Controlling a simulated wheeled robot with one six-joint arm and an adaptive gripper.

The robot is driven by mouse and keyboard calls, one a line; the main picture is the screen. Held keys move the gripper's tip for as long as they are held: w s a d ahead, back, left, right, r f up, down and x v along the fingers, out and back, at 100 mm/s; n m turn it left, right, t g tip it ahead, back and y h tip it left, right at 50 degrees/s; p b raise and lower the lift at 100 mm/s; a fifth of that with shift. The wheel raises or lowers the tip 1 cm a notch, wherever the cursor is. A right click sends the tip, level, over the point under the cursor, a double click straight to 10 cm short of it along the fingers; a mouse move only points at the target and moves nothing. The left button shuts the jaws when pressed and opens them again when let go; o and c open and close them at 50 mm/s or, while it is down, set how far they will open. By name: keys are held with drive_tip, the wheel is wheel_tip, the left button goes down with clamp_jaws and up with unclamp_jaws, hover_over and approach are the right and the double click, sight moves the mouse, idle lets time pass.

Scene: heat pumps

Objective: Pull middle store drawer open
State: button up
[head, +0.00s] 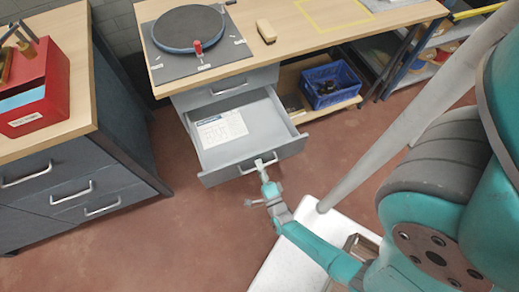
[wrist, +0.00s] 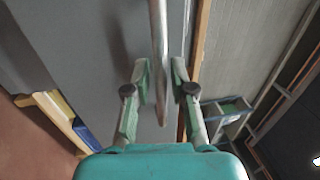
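The middle store drawer (head: 235,128) is a grey drawer under the wooden bench. It is pulled well out, and a white printed sheet lies inside. My gripper (head: 266,164) is at the handle on its front. In the wrist view the metal handle (wrist: 157,40) runs between the two fingers of my gripper (wrist: 160,75). The exact contact is hard to see. Part of the handle is hidden by the fingers in the head view.
A closed drawer (head: 225,88) sits above the open one. A dark cabinet (head: 75,185) with a red box (head: 35,90) on top stands at left. A blue crate (head: 330,84) stands on a shelf at right. Clear floor lies in front of the drawer at left.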

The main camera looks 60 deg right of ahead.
idle(0.3)
drive_tip(key=shift+v, duration=5.35)
drive_tip(key=shift+s+a+f, duration=0.15)
drive_tip(key=shift+s+a, duration=0.25)
drive_tip(key=shift+s, duration=0.15)
drive_tip(key=s+a+r+n+y, duration=0.3)
drive_tip(key=r+n, duration=0.5)
drive_tip(key=r, duration=0.2)
drive_tip(key=s+a+r+n+g+y, duration=0.1)
drive_tip(key=s+a+r+n+y, duration=0.1)
drive_tip(key=r+n, duration=0.6)
drive_tip(key=s+a+r+n+g+y, duration=0.1)
drive_tip(key=s+a+r+n+y, duration=0.2)
drive_tip(key=r, duration=1.1)
drive_tip(key=shift+s+a+n+y, duration=0.15)
drive_tip(key=shift+n+y, duration=0.4)
drive_tip(key=shift+n, duration=0.4)
drive_tip(key=shift+s+a+n+y, duration=0.15)
drive_tip(key=shift+n+y, duration=0.35)
drive_tip(key=shift+n, duration=0.5)
drive_tip(key=shift+s+n+y, duration=0.15)
drive_tip(key=shift+n+y, duration=0.4)
drive_tip(key=shift+n, duration=0.4)
